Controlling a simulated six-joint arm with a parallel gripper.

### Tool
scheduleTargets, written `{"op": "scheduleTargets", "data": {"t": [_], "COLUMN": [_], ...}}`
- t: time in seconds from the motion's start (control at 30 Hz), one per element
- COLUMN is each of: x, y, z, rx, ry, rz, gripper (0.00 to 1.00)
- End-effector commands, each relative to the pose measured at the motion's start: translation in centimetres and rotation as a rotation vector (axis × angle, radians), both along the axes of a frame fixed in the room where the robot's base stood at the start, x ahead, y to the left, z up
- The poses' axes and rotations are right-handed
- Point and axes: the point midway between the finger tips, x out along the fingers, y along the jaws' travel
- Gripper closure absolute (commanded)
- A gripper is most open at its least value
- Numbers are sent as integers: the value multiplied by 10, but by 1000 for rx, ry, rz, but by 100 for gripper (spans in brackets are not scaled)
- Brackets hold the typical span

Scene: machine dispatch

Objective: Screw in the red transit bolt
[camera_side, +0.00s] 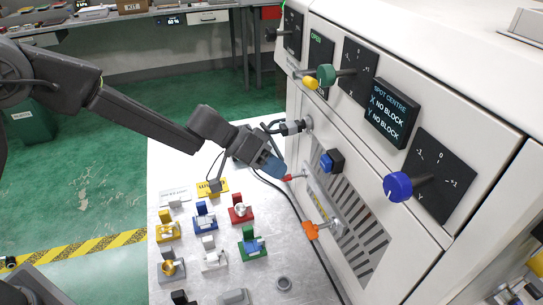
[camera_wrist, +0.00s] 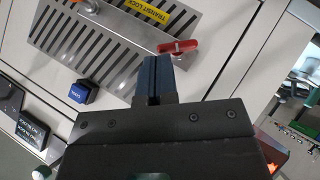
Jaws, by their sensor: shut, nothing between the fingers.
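The red transit bolt (camera_side: 291,178) has a red lever-like handle and sits at the upper end of a slotted metal plate on the machine's front. In the wrist view the red handle (camera_wrist: 178,47) lies just beyond my fingertips and slightly right of them, beside a yellow TRANSIT LOCK label (camera_wrist: 151,11). My gripper (camera_side: 280,172) has blue fingers, shut with nothing between them. In the wrist view the fingers (camera_wrist: 154,62) point at the plate close to the handle; I cannot tell whether they touch it. The bolt's shank is not clearly visible.
An orange handle (camera_side: 311,230) sits lower on the plate. A blue button (camera_side: 327,163), knobs such as the blue one (camera_side: 398,186), and a SPOT CENTRE display (camera_side: 392,112) are on the machine. Several coloured fixtures stand on the bench below; a dark cable (camera_side: 297,212) runs across it.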

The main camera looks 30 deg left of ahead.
Motion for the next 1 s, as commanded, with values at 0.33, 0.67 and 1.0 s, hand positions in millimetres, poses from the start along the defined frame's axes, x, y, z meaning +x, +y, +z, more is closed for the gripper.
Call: {"op": "scheduleTargets", "data": {"t": [0.33,0.67,1.0], "x": [-2,-7,0], "y": [-2,-6,1], "z": [-3,-8,-10], "rx": [0,0,2], "ry": [2,2,3], "rz": [-1,-1,2], "gripper": [100,100,100]}}
